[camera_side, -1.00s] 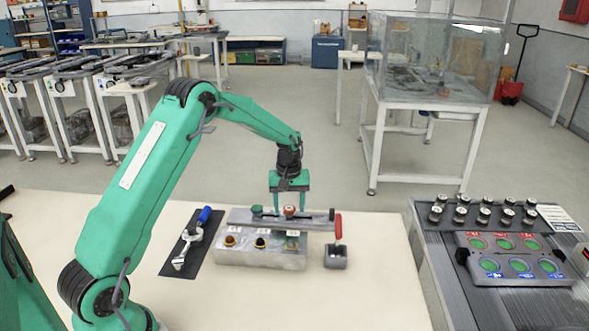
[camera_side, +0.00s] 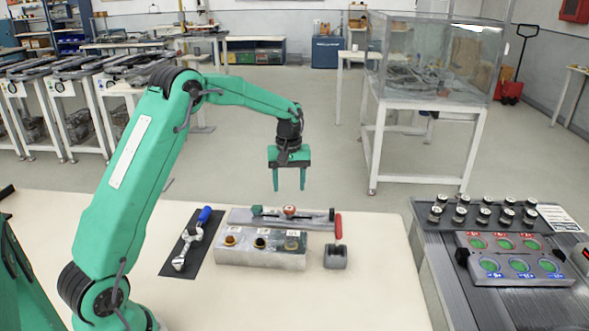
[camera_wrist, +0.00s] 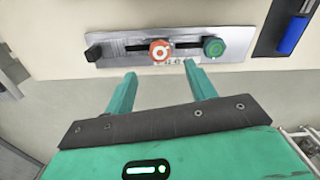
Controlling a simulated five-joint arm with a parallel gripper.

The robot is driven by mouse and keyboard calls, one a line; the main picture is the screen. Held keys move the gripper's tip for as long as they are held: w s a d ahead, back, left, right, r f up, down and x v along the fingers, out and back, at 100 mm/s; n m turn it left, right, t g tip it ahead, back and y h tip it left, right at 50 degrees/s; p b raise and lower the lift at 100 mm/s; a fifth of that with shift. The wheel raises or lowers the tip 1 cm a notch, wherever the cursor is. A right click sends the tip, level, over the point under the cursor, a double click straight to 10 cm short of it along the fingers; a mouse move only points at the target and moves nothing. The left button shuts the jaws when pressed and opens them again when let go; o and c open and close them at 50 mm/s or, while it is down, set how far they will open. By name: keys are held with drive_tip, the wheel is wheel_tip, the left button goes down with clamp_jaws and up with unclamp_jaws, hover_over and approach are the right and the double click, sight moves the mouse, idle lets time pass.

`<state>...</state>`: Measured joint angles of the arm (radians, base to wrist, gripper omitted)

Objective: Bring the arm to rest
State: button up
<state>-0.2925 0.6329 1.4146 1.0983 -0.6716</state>
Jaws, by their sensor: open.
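My gripper (camera_side: 289,180) is open and empty, pointing down above the back of the bench. Its two green fingers also show in the wrist view (camera_wrist: 158,88), spread apart with nothing between them. Below it lies the grey slotted track plate (camera_side: 240,214), which also shows in the wrist view (camera_wrist: 130,41). A red-and-white knob (camera_wrist: 160,50) sits near the middle of the slot. A green knob (camera_wrist: 213,47) sits near one end of it. My fingertips are clear of both knobs.
In front of the track is a grey block (camera_side: 262,258) with several round pieces. A blue-handled tool (camera_side: 188,245) lies on a dark mat to the left. A small grey box (camera_side: 336,256) with a red handle stands to the right. A dark conveyor-like table (camera_side: 450,290) is farther right.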

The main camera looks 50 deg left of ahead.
drive_tip(key=s+d+r+m+t, duration=0.3)
drive_tip(key=s+d+r+m, duration=0.2)
drive_tip(key=s+d+r, duration=0.7)
drive_tip(key=s+d+m+t, duration=0.1)
drive_tip(key=s+m, duration=0.2)
drive_tip(key=s, duration=0.5)
drive_tip(key=s+d+r+m+t, duration=0.1)
drive_tip(key=s+d+m, duration=0.1)
drive_tip(key=s, duration=0.7)
drive_tip(key=shift+d+r+m+t, duration=0.15)
drive_tip(key=shift+d+m+t, duration=0.15)
drive_tip(key=shift+m, duration=0.2)
